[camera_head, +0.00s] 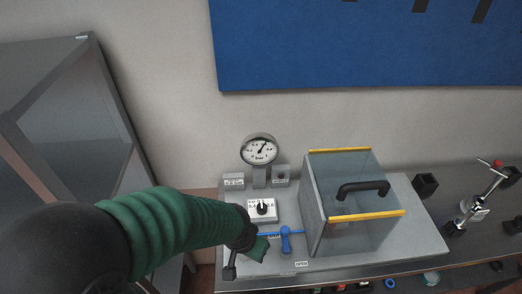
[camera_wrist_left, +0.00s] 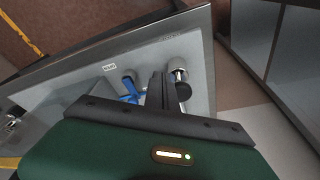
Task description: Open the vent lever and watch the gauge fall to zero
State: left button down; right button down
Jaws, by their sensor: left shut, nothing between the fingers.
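The round gauge (camera_head: 260,148) stands upright at the back of a grey panel; its needle points to the upper right, and the exact reading is too small to make out. The blue vent lever (camera_head: 287,240) lies across the panel's front, with its handle reaching left. It also shows in the left wrist view (camera_wrist_left: 130,92). My left gripper (camera_head: 240,257) is shut and empty, close to the left end of the lever. In the left wrist view its fingers (camera_wrist_left: 157,88) are beside the lever; I cannot tell if they touch. My right gripper is not in view.
A clear box (camera_head: 345,225) with yellow edges and a black handle stands right of the lever. A black selector knob (camera_head: 263,207) on a white plate sits behind it. A clamp (camera_head: 482,198) is at far right. A grey cabinet (camera_head: 70,125) stands left.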

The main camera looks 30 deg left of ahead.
aim_at(285, 230)
jog(key=k+j+z, duration=0.15)
jog(key=j+z, duration=0.25)
jog(key=k+j+z, duration=0.15)
jog(key=z, duration=0.25)
jog(key=k+j+z, duration=0.25)
jog(key=z, duration=0.15)
